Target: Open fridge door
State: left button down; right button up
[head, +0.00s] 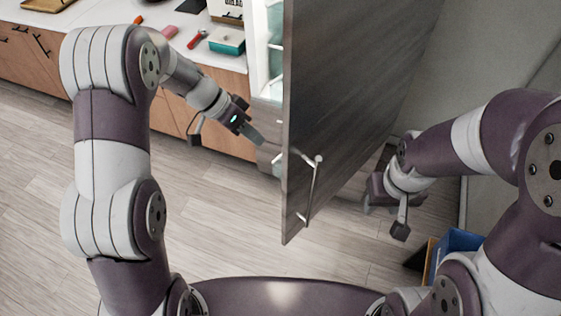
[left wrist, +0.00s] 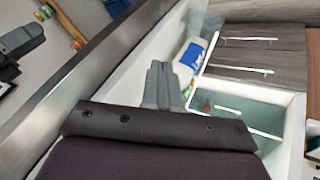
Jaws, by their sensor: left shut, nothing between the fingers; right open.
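The fridge door (head: 345,100) is a dark grey wood-grain panel that stands swung out from the fridge. Its metal bar handle (head: 313,190) is on the face toward the right. In the left wrist view the door (left wrist: 85,65) crosses diagonally at left. The lit fridge interior (head: 274,55) shows behind the door's left edge. My left gripper (head: 256,138) is shut and empty, on the inner side of the door; its fingers also show in the left wrist view (left wrist: 162,85), in front of the interior. My right gripper (head: 384,220) is open and empty, right of the handle and apart from it.
A white counter (head: 170,50) with wood cabinets holds a teal box (head: 227,41) and small items at the back left. A blue bin (head: 455,245) stands at the lower right. A bottle (left wrist: 191,57) stands inside the fridge. The wood floor (head: 225,220) before the door is clear.

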pick_arm(q)
jog(key=s+d+f+b, duration=0.2)
jog(key=d+f+b, duration=0.2)
jog(key=d+b, duration=0.2)
jog(key=shift+s+d+f, duration=0.35)
jog(key=shift+f, duration=0.05)
pick_arm(e)
notch_tip(320, 180, down, 8)
pick_arm(q)
jog(key=shift+w, duration=0.1)
pick_arm(e)
jog(key=shift+w, duration=0.1)
